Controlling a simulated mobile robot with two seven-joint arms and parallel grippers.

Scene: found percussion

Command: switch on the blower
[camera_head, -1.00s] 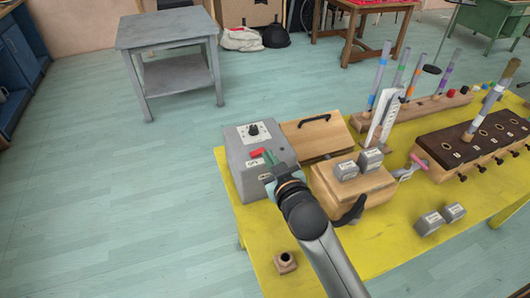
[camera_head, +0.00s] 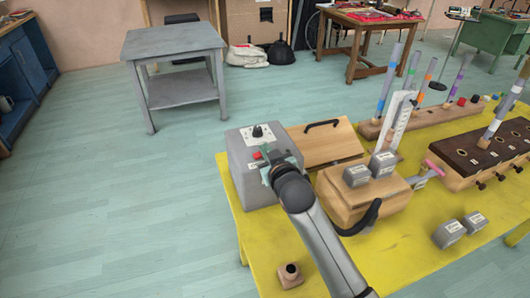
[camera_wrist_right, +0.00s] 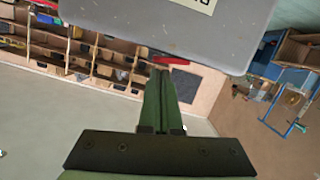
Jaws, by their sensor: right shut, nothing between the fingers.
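The blower, a grey box (camera_head: 236,172), stands on the near-left corner of the yellow table. It has a black dial (camera_head: 258,131) on its sloped top and a small red switch (camera_head: 257,155) below it. My right gripper (camera_head: 266,175) is at the front face of the box, just below the switch, its green fingers shut and empty. In the right wrist view, the fingers (camera_wrist_right: 160,78) point at the box's grey edge (camera_wrist_right: 165,40), with the red switch (camera_wrist_right: 173,60) right at their tips. I cannot tell whether they touch or which way the switch is set. My left gripper is not in view.
A wooden chest (camera_head: 350,205) with grey weights (camera_head: 383,164) is close to the right of my arm. A small wooden block (camera_head: 290,276) lies at the table's front.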

